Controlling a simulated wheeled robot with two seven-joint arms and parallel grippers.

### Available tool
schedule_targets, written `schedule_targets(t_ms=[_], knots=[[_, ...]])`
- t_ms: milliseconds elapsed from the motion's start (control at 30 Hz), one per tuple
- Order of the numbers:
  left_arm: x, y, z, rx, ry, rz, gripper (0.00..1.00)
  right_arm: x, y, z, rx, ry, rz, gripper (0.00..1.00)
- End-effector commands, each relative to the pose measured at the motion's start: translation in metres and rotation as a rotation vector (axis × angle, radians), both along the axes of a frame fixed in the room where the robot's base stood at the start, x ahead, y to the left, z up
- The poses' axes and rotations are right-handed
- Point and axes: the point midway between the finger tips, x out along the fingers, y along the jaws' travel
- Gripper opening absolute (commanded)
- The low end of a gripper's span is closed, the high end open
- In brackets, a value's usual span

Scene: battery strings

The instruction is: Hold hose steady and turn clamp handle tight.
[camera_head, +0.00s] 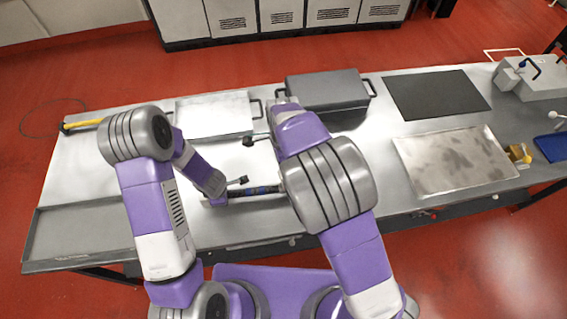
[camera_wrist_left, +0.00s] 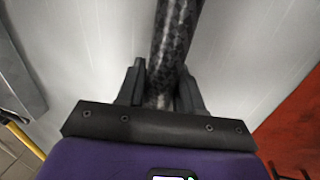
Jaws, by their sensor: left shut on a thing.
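A dark hose (camera_head: 263,189) with a blue band lies across the near middle of the table, running from my left gripper toward my right arm, which hides its right end. My left gripper (camera_head: 231,191) is shut on the hose near its left end. In the left wrist view, the black, mottled hose (camera_wrist_left: 175,45) runs up and away from between the two fingers of my left gripper (camera_wrist_left: 162,92). My right arm reaches over the table; its gripper is hidden behind its own links. I cannot make out the clamp handle.
A small dark piece (camera_head: 249,141) with a greenish rod lies beyond the hose. A silver tray (camera_head: 218,133) and a grey case (camera_head: 345,89) stand behind. A large metal tray (camera_head: 455,160) and black mat (camera_head: 433,93) lie right. A yellow tool (camera_head: 83,124) lies far left.

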Motion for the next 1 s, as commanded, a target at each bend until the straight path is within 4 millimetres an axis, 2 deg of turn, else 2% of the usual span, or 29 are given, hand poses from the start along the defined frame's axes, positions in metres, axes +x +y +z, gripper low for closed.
schedule_targets(t_ms=[33,100,133,300,333,667,1000], knots=[[-0.006,0.0,-0.004,-0.005,0.017,0.002,0.0,0.0,0.0,-0.001,0.0,0.0,0.0,1.0],[-0.006,0.0,-0.004,-0.005,0.017,0.002,0.0,0.0,0.0,-0.001,0.0,0.0,0.0,1.0],[-0.006,-0.001,-0.004,-0.005,0.017,0.002,0.37,0.0,0.0,-0.001,0.0,0.0,0.0,1.0],[-0.005,0.0,-0.003,-0.004,0.013,0.001,0.64,0.0,0.0,-0.001,0.0,-0.001,0.0,1.0],[-0.004,0.0,-0.003,-0.003,0.011,0.001,0.66,0.0,0.0,-0.001,0.0,-0.001,0.0,1.0],[-0.002,-0.001,0.001,-0.001,0.004,-0.001,0.66,0.0,0.0,-0.001,0.0,-0.001,0.0,1.0],[-0.009,-0.002,0.036,0.002,0.004,-0.004,0.66,0.0,0.0,0.0,0.0,-0.001,0.0,1.0]])
